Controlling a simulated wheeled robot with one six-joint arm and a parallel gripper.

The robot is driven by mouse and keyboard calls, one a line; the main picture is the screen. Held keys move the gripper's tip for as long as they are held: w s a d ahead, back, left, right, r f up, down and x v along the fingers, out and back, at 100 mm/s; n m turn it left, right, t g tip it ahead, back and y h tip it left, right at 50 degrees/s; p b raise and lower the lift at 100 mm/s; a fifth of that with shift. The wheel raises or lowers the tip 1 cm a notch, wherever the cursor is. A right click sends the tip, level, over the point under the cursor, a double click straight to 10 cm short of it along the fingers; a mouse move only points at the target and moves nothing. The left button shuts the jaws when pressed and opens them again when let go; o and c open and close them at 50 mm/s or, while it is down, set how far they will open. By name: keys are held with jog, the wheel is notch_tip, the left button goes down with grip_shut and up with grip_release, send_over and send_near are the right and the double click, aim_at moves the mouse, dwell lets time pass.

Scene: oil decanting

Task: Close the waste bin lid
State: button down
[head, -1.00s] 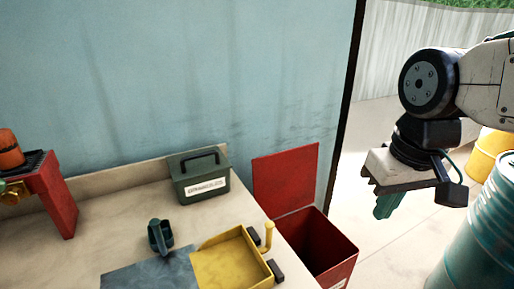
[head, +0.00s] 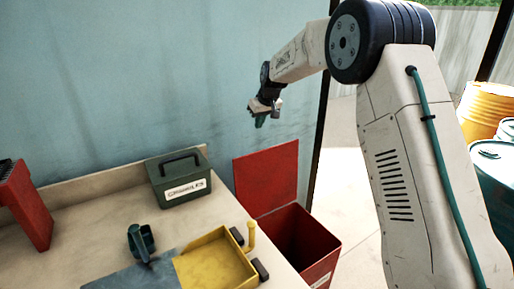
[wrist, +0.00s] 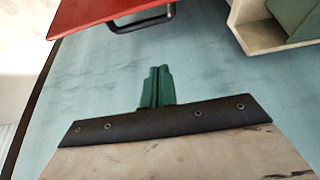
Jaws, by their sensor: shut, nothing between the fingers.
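The red waste bin (head: 325,262) stands at the right end of the bench with its top open. Its red lid (head: 266,176) is raised upright, close to the blue wall. In the wrist view the lid (wrist: 90,12) shows at the upper left, with a dark handle (wrist: 143,22) on its edge. My gripper (head: 261,122) is above the lid near the wall, touching nothing that I can see. Its green fingers (wrist: 157,88) are together and empty in the wrist view.
The blue wall (head: 150,70) is close behind. Yellow (head: 487,105) and teal (head: 500,185) drums stand at the right.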

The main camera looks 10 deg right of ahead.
jog(key=s+d+f+x, duration=0.1)
jog(key=x, duration=1.1)
jog(key=shift+s+d, duration=0.15)
jog(key=shift+s, duration=0.25)
jog(key=shift+f, duration=0.1)
